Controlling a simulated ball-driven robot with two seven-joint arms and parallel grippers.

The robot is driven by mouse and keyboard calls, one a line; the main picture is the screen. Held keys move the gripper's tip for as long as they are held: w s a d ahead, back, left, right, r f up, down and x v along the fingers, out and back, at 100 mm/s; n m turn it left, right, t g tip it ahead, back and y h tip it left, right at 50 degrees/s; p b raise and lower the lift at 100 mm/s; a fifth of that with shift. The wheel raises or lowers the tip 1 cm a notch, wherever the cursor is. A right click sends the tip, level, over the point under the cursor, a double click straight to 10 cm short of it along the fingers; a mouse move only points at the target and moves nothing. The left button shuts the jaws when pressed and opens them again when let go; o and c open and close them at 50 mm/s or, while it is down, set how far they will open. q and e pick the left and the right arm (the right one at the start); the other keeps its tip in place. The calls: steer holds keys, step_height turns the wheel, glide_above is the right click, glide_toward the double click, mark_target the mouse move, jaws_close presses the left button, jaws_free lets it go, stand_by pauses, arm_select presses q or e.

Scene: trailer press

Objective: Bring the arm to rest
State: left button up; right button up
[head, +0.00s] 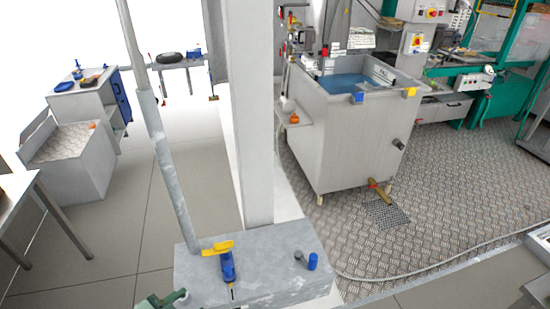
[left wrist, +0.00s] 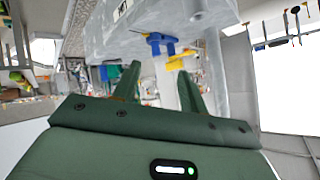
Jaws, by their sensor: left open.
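My left gripper (left wrist: 158,88) is dark green and open in the left wrist view, with nothing seen between its two fingers. In the head view only a small green part of it (head: 178,299) shows at the bottom edge, in front of the grey block (head: 275,244). The yellow handle also shows in the left wrist view (left wrist: 180,62), past the fingertips. My right gripper is not in view.
A pole (head: 166,160) and a thick grey column (head: 250,120) rise by the block. A small blue cylinder (head: 313,261) stands on its right part. A grey water tank (head: 350,135) stands behind, on patterned metal flooring. Open tiled floor (head: 150,215) lies to the left.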

arm_select(q)
steer(key=s+a+r+n+g+y, duration=0.2)
steer(key=s+a+r+g+y, duration=0.15)
steer(key=s+a+y, duration=0.45)
step_height(320, 180, down, 33)
steer(key=s+d+g+h+b, duration=0.2)
steer(key=g+b, duration=0.1)
steer(key=b, duration=0.5)
steer(key=s+f+n+g+h+b, duration=0.2)
steer(key=s+f+b, duration=0.4)
steer(key=s+f, duration=1.4)
step_height(320, 180, down, 4)
steer(key=shift+s+r+n+g, duration=0.25)
steer(key=shift+s+n+g, duration=0.1)
steer(key=shift+n, duration=0.45)
